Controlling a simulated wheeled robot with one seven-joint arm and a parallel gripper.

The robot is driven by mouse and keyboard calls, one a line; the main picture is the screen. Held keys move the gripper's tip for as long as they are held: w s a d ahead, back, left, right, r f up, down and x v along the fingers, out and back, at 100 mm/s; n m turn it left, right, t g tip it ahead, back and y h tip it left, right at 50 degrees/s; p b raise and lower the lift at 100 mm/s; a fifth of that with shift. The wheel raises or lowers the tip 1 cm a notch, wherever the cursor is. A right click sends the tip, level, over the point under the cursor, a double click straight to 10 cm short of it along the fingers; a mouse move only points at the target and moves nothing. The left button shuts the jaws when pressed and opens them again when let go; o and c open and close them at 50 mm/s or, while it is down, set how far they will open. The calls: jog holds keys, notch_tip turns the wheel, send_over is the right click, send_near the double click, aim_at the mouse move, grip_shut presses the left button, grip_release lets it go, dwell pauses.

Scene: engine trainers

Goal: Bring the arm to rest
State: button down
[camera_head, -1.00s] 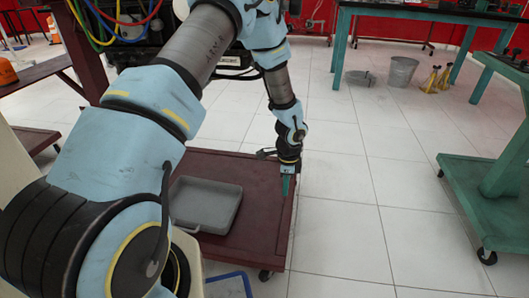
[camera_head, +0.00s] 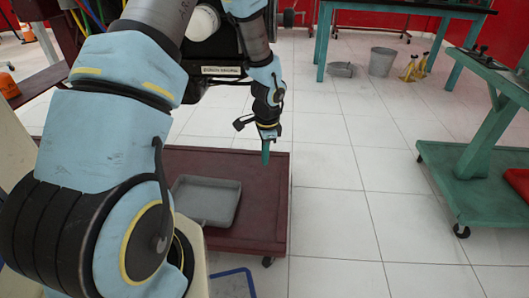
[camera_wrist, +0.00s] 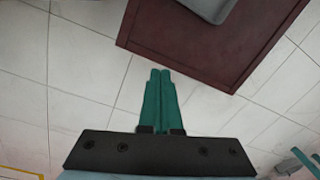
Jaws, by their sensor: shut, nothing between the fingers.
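My gripper (camera_head: 265,153) hangs at the end of my blue and grey arm, fingers pointing down, above the far right part of a dark red wheeled cart. In the wrist view its two green fingers (camera_wrist: 160,75) lie side by side, shut, with nothing between them. Past the fingertips that view shows the cart's edge and white floor tiles. The fingers appear clear of the cart top.
The dark red cart (camera_head: 262,205) carries a grey tray (camera_head: 207,201). A green wheeled stand (camera_head: 450,185) is at right. A green-legged table (camera_head: 322,45), a metal bucket (camera_head: 382,61) and yellow jack stands (camera_head: 413,68) are at the back. The floor between is open.

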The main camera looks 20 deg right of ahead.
jog(key=a+r+n, duration=0.8)
jog(key=a+r, duration=0.3)
jog(key=a, duration=0.2)
jog(key=s+a+r+n+t, duration=0.1)
jog(key=s+a+r+n, duration=0.7)
jog(key=s+a+n, duration=0.15)
notch_tip(320, 180, up, 24)
jog(key=p, duration=2.3)
jog(key=shift+w+a+p, duration=0.3)
jog(key=shift+a, duration=0.1)
jog(key=shift+m, duration=0.25)
